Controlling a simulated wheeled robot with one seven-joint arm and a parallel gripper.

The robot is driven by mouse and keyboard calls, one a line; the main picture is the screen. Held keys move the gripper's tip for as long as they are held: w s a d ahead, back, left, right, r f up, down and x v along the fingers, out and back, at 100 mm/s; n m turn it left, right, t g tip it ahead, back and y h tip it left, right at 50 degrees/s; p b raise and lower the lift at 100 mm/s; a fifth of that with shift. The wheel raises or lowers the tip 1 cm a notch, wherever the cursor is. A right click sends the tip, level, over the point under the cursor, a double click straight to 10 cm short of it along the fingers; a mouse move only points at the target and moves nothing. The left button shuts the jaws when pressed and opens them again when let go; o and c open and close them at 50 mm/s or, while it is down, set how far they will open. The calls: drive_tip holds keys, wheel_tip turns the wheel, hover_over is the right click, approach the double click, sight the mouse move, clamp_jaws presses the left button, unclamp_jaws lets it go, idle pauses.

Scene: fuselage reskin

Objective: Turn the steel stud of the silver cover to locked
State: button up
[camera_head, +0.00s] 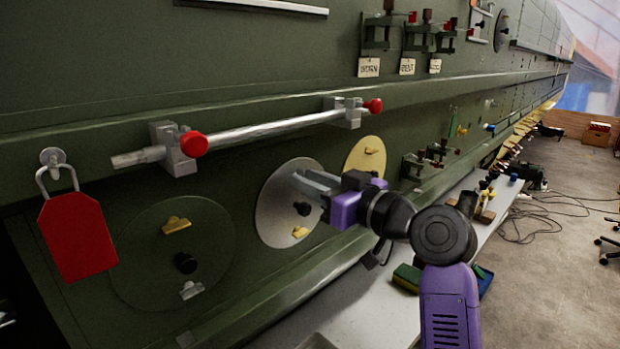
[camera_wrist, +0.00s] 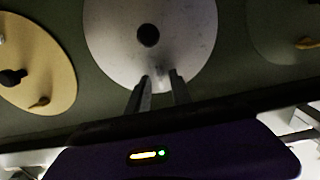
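The silver cover (camera_head: 270,215) is a round plate on the green fuselage wall, with a black knob (camera_head: 302,209) at its middle and a brass stud (camera_head: 299,232) low on its face. My gripper (camera_head: 305,180) reaches in from the right over the cover's upper part and hides the steel stud in the head view. In the wrist view the silver cover (camera_wrist: 190,35) fills the top middle. The small steel stud (camera_wrist: 160,72) shows near its rim, between the tips of my open gripper (camera_wrist: 160,80). I cannot tell whether either finger touches it.
A yellow cover (camera_head: 365,158) sits just right of the silver one, and a green cover (camera_head: 150,255) to its left. A silver rod (camera_head: 265,131) with red knobs runs above. A red tag (camera_head: 78,235) hangs at left. A bench (camera_head: 350,310) lies below.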

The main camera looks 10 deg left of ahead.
clamp_jaws()
drive_tip(key=shift+m, duration=0.3)
drive_tip(key=m+p, duration=0.3)
drive_tip(key=m, duration=0.5)
drive_tip(key=shift+w+d+r+p, duration=0.1)
drive_tip(key=shift+p, duration=0.2)
drive_tip(key=shift+f+m+p, duration=0.15)
drive_tip(key=shift+m+p, duration=0.55)
drive_tip(key=shift+m, duration=1.6)
drive_tip(key=shift+f+m+p, duration=0.15)
drive_tip(key=shift+m+p, duration=0.55)
drive_tip(key=shift+m, duration=1.6)
